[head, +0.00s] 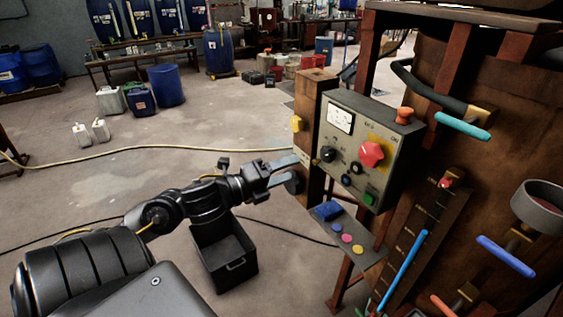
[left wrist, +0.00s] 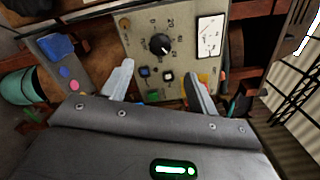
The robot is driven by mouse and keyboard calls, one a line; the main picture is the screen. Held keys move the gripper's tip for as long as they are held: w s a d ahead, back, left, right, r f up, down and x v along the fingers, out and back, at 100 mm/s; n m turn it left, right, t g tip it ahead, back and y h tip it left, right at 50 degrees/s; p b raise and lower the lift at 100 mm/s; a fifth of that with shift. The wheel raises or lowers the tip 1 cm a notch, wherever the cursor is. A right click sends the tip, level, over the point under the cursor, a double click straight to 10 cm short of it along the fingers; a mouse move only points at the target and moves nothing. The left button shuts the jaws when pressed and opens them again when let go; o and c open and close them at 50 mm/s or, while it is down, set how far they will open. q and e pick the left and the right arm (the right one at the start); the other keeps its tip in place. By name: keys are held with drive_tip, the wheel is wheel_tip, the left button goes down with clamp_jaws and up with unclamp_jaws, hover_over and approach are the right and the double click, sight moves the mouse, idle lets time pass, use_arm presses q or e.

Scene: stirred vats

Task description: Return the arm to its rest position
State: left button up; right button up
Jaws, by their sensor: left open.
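My left gripper (head: 287,175) reaches in from the left in the head view. Its fingers are apart and empty, just left of the control box (head: 374,115). The grey box carries a white gauge (head: 340,116), a black knob (head: 327,154), a red knob (head: 371,153) on a yellow plate and a green button (head: 370,194). In the left wrist view the two fingers (left wrist: 160,82) stand open in front of the control box (left wrist: 140,30), with its black knob (left wrist: 160,45) beyond them. I cannot tell whether a fingertip touches anything. My right gripper is not in view.
Below the box is a small shelf (head: 372,253) with a blue block and coloured buttons. A blue lever (head: 403,270), a teal handle (head: 462,125) and a valve handle (head: 505,257) project at right. A black bin (head: 240,275) stands under my left arm. Open floor lies to the left.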

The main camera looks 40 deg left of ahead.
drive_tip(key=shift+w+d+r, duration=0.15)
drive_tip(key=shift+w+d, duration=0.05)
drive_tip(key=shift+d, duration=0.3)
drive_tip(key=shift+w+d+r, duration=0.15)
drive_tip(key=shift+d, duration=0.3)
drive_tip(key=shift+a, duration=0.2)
